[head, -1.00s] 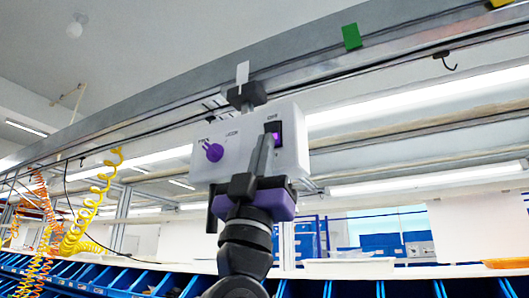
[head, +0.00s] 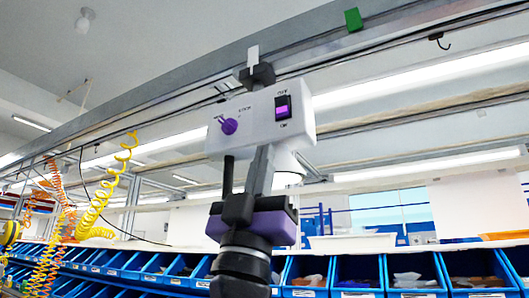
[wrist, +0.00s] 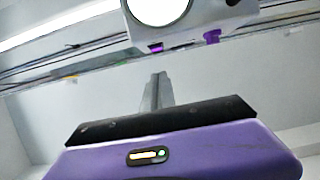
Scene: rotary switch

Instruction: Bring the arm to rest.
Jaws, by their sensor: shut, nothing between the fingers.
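The white switch box (head: 262,122) hangs from the overhead rail in the head view. A purple rotary knob (head: 229,126) is on the left of its front and a dark rocker switch with a purple face (head: 283,107) is on the right. My gripper (head: 264,150) points up below the box, its shut fingers empty, their tips overlapping the box's lower front in the picture. Whether they touch it is unclear. In the wrist view my shut fingers (wrist: 157,90) stand below the box (wrist: 190,25), with a gap in the picture between.
The metal rail (head: 190,97) crosses overhead. Yellow coiled hoses (head: 104,195) hang at the left. Blue bins (head: 357,272) with parts line the shelf below, and a light tray (head: 352,242) stands on the ledge behind. There is open space either side of my arm.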

